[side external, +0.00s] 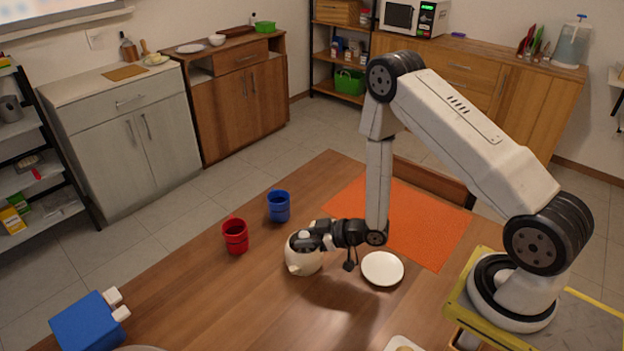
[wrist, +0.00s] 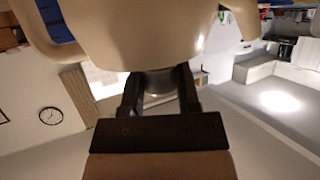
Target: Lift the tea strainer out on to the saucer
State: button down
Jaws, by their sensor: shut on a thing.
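A cream pot (side external: 303,257) stands on the wooden table, its short spout towards the camera. My gripper (side external: 312,241) reaches in level from the right at its upper part. In the wrist view the pot (wrist: 150,30) fills the top, and my gripper (wrist: 158,90) is shut on a grey rounded piece (wrist: 158,84) at the pot's edge. This piece looks like the tea strainer; most of it is hidden by the fingers and pot. I cannot tell whether it has lifted. The white saucer (side external: 382,268) is empty on the table, right of the pot.
A red cup (side external: 235,237) and a blue cup (side external: 279,206) stand left of and behind the pot. An orange mat (side external: 425,225) lies behind the saucer. A blue block-like object (side external: 88,322) is at the front left. The table between is clear.

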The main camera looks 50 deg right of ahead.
jog(key=shift+r, duration=0.15)
jog(key=shift+r, duration=4.8)
jog(key=shift+w+d+h, duration=0.1)
jog(key=shift+h, duration=0.2)
